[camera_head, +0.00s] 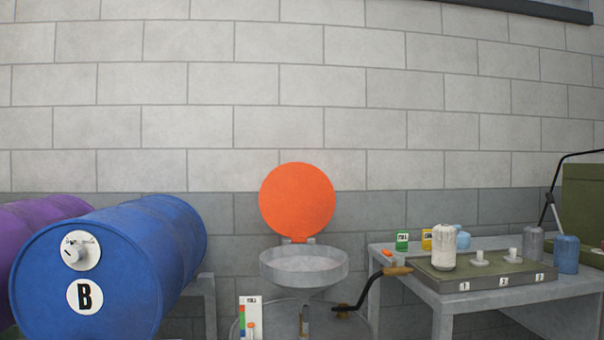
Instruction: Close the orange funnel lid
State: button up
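The orange funnel lid (297,201) is a round flat disc standing upright at the back of the grey funnel (304,279). It is hinged at the funnel's rear rim and leaves the top of the wide shallow bowl uncovered. The bowl looks empty, with a pale inner surface. The funnel sits above a round grey drum top at the bottom edge of the view. My gripper and arm are not in the head view.
A blue barrel (95,270) marked B lies on its side at left, with a purple barrel (40,222) behind. A crank handle (371,289) juts out right of the funnel. A grey table (440,302) at right holds a tray and several bottles. A block wall stands behind.

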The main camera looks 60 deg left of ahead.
aim_at(297, 199)
jog(key=u, duration=0.2)
jog(key=i, duration=0.7)
jog(key=u, duration=1.05)
jog(key=i, duration=0.85)
jog(key=u, duration=0.5)
jog(key=k, duration=0.95)
jog(key=u, duration=0.1)
jog(key=i, duration=0.3)
jog(key=u, duration=0.05)
